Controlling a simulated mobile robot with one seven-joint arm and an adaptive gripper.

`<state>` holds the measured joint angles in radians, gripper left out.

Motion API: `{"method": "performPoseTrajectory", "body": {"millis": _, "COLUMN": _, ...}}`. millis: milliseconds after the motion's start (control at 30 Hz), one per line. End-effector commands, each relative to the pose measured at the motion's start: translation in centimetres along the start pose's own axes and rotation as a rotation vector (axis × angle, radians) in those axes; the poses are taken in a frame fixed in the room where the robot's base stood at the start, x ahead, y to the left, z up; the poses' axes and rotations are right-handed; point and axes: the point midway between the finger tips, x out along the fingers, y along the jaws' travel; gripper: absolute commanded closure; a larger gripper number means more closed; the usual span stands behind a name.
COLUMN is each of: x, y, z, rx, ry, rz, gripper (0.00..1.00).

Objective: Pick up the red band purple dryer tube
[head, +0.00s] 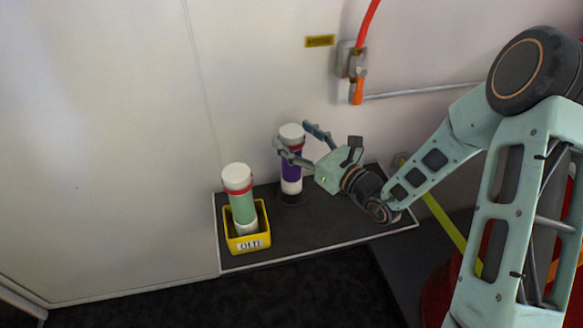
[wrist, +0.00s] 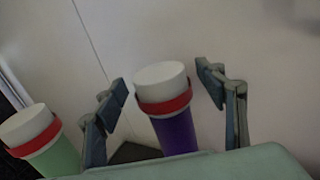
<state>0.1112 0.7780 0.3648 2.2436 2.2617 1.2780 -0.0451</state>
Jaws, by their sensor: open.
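The purple dryer tube (head: 291,172) has a white cap and a red band near its top. It stands upright on the dark shelf, its foot in a dark round holder. In the wrist view the purple tube (wrist: 176,133) is between my two fingers, with a gap on each side. My gripper (head: 296,142) is open around its upper part, near the band; the fingers partly hide it in the head view. My gripper also shows in the wrist view (wrist: 165,90), and the tube's lower part is hidden there by the gripper body.
A green tube (head: 242,207) with a red band and white cap stands in a yellow bin (head: 246,244) marked "OLD", to the left. It also shows at the wrist view's left. The dark shelf (head: 325,226) is bare in front. A wall and a red hose (head: 368,22) are behind.

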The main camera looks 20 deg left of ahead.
Motion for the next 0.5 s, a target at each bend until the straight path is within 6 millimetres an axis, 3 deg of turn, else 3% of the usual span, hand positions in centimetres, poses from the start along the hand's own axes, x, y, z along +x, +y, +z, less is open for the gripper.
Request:
{"method": "performPoseTrajectory", "body": {"millis": 133, "x": 1.44, "y": 0.03, "z": 0.01, "rx": 0.000, "ry": -0.001, "rz": 0.001, "gripper": 0.35}}
{"method": "performPoseTrajectory", "body": {"millis": 367, "x": 1.59, "y": 0.00, "z": 0.06, "rx": 0.000, "ry": 0.000, "rz": 0.000, "gripper": 0.35}}
{"method": "performPoseTrajectory", "body": {"millis": 500, "x": 1.57, "y": -0.01, "z": 0.06, "rx": 0.000, "ry": -0.001, "rz": 0.000, "gripper": 0.49}}
